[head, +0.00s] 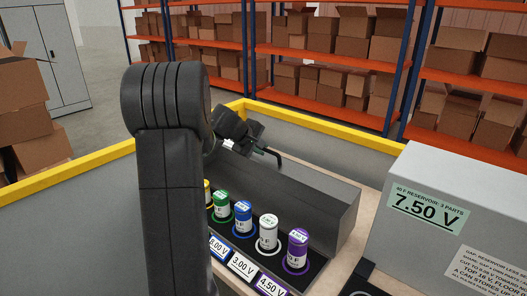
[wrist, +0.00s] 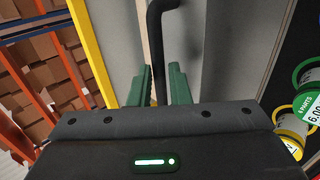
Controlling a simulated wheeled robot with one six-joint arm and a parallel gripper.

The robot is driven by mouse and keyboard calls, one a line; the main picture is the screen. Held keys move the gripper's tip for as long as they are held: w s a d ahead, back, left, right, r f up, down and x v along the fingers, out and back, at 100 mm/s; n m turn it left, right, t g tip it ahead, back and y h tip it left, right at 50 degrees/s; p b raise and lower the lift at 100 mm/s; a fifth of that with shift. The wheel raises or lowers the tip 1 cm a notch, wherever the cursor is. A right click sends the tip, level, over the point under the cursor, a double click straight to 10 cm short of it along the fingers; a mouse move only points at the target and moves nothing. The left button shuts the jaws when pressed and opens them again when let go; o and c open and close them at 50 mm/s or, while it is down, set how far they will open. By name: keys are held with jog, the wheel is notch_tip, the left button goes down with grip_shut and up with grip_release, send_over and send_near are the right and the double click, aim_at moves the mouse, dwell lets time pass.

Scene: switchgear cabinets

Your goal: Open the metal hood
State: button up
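The metal hood (head: 299,180) is a long dark grey metal housing behind a row of coloured cans, in the middle of the head view. A black bent handle (head: 268,153) shows at its far left end. In the wrist view the black handle (wrist: 155,40) runs down between the green fingers of my gripper (wrist: 160,85). The fingers are close together with the bar in the narrow gap, and they look shut on it. In the head view my gripper (head: 243,135) is at the hood's far left end, its fingertips partly hidden by my arm.
Yellow, green (head: 220,205), blue (head: 243,217), white (head: 267,233) and purple (head: 297,250) cans stand in front of the hood, with voltage labels before them. A grey reservoir box (head: 440,215) stands at right. A yellow-edged barrier (head: 320,127) and box shelves lie behind.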

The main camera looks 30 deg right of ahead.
jog(key=b+v, duration=0.1)
jog(key=v, duration=1)
jog(key=shift+r+b, duration=0.2)
jog(key=shift+b, duration=0.15)
jog(key=shift+s+f, duration=0.1)
jog(key=p+x, duration=0.2)
jog(key=x, duration=1.1)
jog(key=shift+d+f, duration=0.2)
jog(key=shift+f, duration=0.05)
jog(key=shift+a+r, duration=0.1)
jog(key=shift+a, duration=0.05)
